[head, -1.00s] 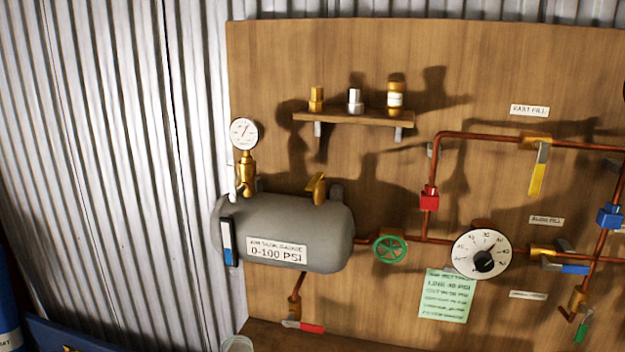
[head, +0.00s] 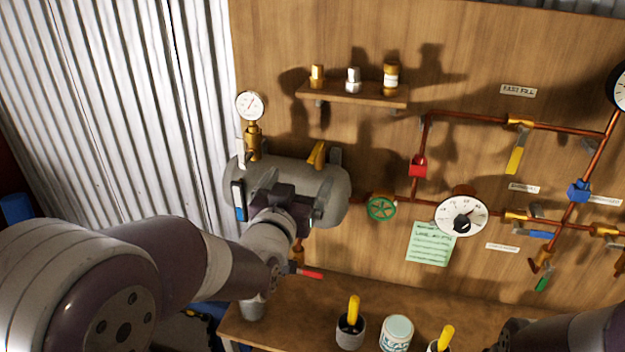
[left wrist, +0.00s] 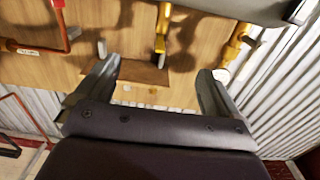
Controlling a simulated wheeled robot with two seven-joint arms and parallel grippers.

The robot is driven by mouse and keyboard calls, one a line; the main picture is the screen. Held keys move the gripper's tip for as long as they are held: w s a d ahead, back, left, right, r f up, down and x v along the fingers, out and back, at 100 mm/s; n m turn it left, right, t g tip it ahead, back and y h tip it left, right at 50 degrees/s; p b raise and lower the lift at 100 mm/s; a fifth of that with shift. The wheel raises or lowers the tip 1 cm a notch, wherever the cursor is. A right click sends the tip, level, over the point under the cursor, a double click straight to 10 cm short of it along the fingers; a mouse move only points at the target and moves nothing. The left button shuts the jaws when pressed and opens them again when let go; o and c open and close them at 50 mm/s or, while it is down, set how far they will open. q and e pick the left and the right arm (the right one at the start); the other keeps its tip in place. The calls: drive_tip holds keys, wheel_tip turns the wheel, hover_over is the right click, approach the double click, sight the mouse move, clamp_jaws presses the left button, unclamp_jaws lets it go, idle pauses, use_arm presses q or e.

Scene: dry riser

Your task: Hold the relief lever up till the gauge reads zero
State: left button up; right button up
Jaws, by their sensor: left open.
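The brass relief lever (head: 316,155) stands tilted on top of the grey air tank (head: 335,195). A small white gauge (head: 249,105) is on a brass fitting at the tank's left end; its reading is too small to tell. My left gripper (head: 298,197) is open and empty in front of the tank, below the lever and hiding much of the tank. In the left wrist view, upside down, my open fingers (left wrist: 160,78) have the lever (left wrist: 162,28) between and beyond them, apart from it. My right gripper is not visible; only part of that arm shows.
A shelf (head: 350,94) with small fittings is above the tank. Right of it are a green handwheel (head: 381,208), a dial (head: 461,215) and copper pipes with levers. A bench (head: 290,312) below holds cups and a jar (head: 397,334).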

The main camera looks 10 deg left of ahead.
sight(311, 159)
use_arm(q)
drive_tip(key=w, duration=0.8)
drive_tip(key=shift+w+d+f, duration=0.1)
drive_tip(key=shift+w, duration=0.7)
clamp_jaws()
